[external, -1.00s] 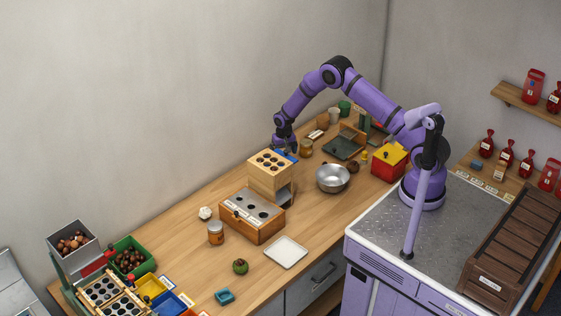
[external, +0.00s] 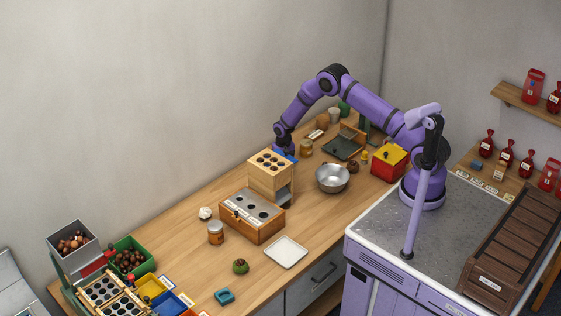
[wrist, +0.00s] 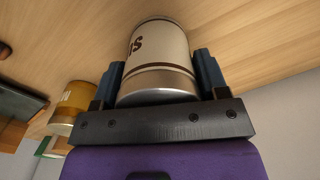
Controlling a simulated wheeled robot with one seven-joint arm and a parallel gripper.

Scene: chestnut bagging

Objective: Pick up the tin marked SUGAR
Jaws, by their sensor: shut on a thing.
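In the wrist view a cream tin (wrist: 163,45) with dark lettering and a silvery end rim stands between the two fingers of my gripper (wrist: 160,75). The lettering is partly turned away; an S shows, and the full word cannot be read. The fingers touch the tin on both sides and are shut on it. In the external view my gripper (external: 284,149) is low at the back of the counter, behind the stacked wooden block. The block and the gripper hide the tin there.
A wooden block with holes (external: 270,165) stands close in front of my gripper. An amber tin (wrist: 73,107) is close by, also in the external view (external: 306,147). A metal bowl (external: 332,178) and a red box with yellow top (external: 389,164) are to the right.

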